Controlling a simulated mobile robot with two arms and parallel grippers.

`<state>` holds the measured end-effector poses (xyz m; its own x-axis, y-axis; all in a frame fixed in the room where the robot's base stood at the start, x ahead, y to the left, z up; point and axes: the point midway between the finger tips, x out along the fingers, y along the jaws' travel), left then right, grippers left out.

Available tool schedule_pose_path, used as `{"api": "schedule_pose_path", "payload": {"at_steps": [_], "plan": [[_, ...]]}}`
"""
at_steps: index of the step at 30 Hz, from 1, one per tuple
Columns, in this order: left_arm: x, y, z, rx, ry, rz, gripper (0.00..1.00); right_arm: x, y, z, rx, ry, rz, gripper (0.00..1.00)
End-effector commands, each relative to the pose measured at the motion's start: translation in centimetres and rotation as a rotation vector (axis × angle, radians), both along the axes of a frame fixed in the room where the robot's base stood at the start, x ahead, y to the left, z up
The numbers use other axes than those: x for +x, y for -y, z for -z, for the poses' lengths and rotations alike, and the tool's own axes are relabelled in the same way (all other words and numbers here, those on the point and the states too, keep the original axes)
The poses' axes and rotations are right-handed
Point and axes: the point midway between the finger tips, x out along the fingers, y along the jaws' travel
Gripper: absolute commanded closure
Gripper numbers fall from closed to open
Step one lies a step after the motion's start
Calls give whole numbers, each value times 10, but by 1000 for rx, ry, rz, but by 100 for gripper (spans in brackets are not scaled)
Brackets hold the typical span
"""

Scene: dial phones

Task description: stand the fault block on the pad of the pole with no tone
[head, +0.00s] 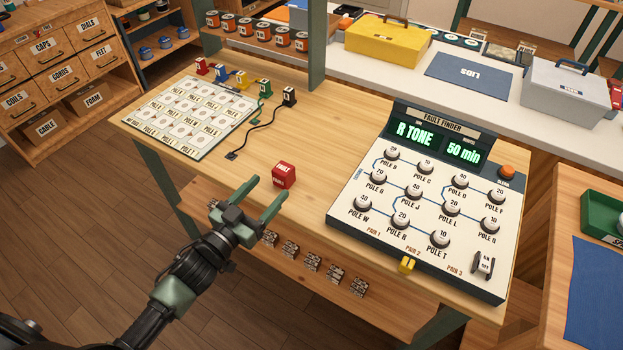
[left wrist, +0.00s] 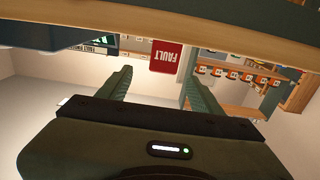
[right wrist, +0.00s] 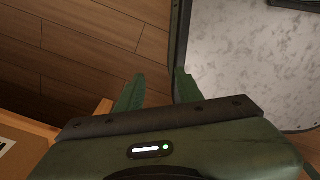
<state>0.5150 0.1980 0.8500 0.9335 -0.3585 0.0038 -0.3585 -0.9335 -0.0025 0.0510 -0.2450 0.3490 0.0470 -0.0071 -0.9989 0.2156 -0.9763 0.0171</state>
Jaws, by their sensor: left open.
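The red fault block (head: 284,176) stands on the wooden bench near its front edge; it also shows in the left wrist view (left wrist: 166,56), just beyond the fingertips. My left gripper (head: 266,194) is open and empty, its fingers pointing toward the block from the front left, apart from it. The card with several pole pads (head: 204,157) lies at the bench's left. The fault finder (head: 428,200) stands at the right, its screens reading "R TONE" and "50 min", with several labelled pole knobs. My right gripper (right wrist: 155,85) shows only in the right wrist view, with its fingers apart and nothing between them.
Coloured plugs (head: 242,80) and a black one (head: 289,96) with a cable stand behind the card. A green post (head: 317,45) rises at the bench's back. A yellow clip (head: 407,265) sits at the fault finder's front edge. Bare wood surrounds the block.

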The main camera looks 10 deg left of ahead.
Motion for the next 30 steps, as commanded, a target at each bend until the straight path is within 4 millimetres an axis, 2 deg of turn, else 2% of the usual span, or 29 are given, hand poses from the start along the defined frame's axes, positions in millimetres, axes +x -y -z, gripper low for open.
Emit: {"api": "schedule_pose_path", "payload": {"at_steps": [3,9,12,15,18,22,26,27,30], "plan": [[11,1,-1,0,2,-4,35,6,0,-2,0,8,0,64],[31,10,-3,-1,2,-3,35,49,-8,-9,12,71,1,64],[45,15,-7,0,2,-3,35,58,-14,-14,21,83,3,64],[59,21,-7,-1,2,-3,35,55,-18,-16,24,78,4,64],[69,25,-6,0,1,-3,35,43,-17,-15,22,62,5,64],[72,26,-5,1,0,-3,35,27,-15,-14,19,38,4,64],[72,26,-5,1,0,-2,35,25,-11,-14,15,34,3,64],[72,26,-5,1,0,-2,37,26,-11,-14,13,35,3,64],[72,26,-5,1,0,-2,65,28,-9,-14,12,38,2,64]]}}
